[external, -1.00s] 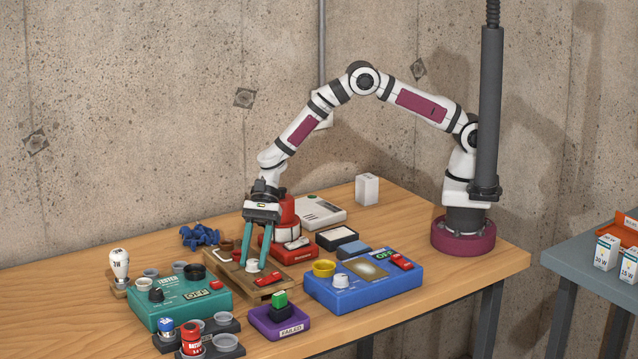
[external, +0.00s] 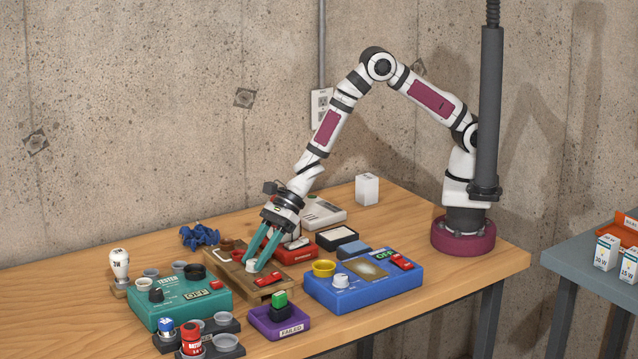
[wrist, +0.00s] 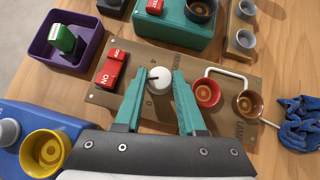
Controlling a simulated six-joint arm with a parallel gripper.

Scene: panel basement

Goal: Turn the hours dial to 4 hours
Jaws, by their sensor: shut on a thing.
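The hours dial is a white round knob (wrist: 159,80) on a brown wooden board (wrist: 205,68). It also shows in the external view (external: 251,265). A short dark mark on its top points to the left in the wrist view. A "4" is printed above the dial and a "0" below it there; other numerals are hard to read. My gripper (wrist: 160,77) has its teal fingers on both sides of the dial and is shut on it. In the external view my gripper (external: 253,263) leans down onto the dial from the upper right.
A red switch (wrist: 112,68) and brown and red cups (wrist: 207,93) share the board. A purple tray (external: 271,322), a teal tester box (external: 178,307) and a blue box (external: 345,299) with a yellow cup (external: 324,268) stand close around it. Bare tabletop lies at the left.

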